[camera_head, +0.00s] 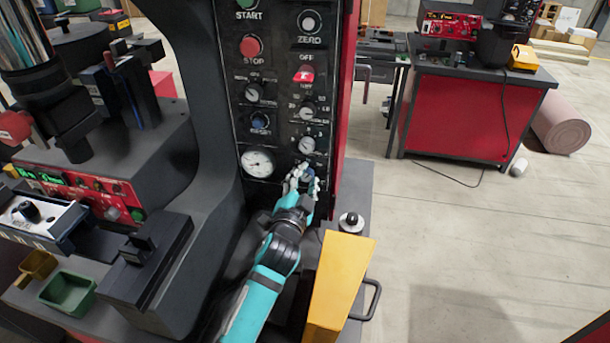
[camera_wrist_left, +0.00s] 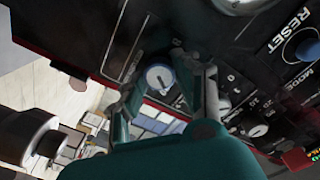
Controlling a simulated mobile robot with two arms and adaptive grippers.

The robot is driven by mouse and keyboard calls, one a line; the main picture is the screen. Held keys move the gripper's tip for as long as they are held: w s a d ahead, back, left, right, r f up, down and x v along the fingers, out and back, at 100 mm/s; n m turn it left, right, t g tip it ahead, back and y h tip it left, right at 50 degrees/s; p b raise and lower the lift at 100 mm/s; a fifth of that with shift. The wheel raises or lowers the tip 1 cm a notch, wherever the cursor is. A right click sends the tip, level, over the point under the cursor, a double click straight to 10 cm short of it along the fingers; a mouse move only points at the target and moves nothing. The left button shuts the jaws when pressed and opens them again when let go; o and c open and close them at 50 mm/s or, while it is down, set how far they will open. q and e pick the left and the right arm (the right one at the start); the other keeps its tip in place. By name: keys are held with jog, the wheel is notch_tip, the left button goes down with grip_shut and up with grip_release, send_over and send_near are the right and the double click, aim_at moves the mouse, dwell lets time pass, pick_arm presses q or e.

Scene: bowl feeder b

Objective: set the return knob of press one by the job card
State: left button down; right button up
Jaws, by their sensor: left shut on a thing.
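The dark control panel of the press (camera_head: 280,70) stands upright in front of me in the head view. My left gripper (camera_head: 302,181) is at the panel's lower right, its fingers shut on a small round knob. In the left wrist view the knob (camera_wrist_left: 160,78) shows a pale face with a dark pointer line, with the gripper fingers (camera_wrist_left: 168,95) on either side. Its label and scale are too small or hidden to read. Another dial knob (camera_head: 307,145) sits just above it in the head view. I cannot make out a job card. My right gripper is not in view.
A pressure gauge (camera_head: 257,162) is left of my gripper, with a blue RESET button (camera_head: 260,121) above it. A red switch (camera_head: 304,75) and a red STOP button (camera_head: 251,46) are higher up. A yellow block (camera_head: 340,275) and a black-knobbed post (camera_head: 351,221) stand close right of my arm.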

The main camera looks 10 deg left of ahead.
pick_arm(q)
jog(key=shift+m+p, duration=0.3)
jog(key=shift+m, duration=0.8)
jog(key=c, duration=0.9)
grip_release()
jog(key=shift+c, duration=0.2)
jog(key=s, duration=1.2)
jog(key=shift+r, duration=0.15)
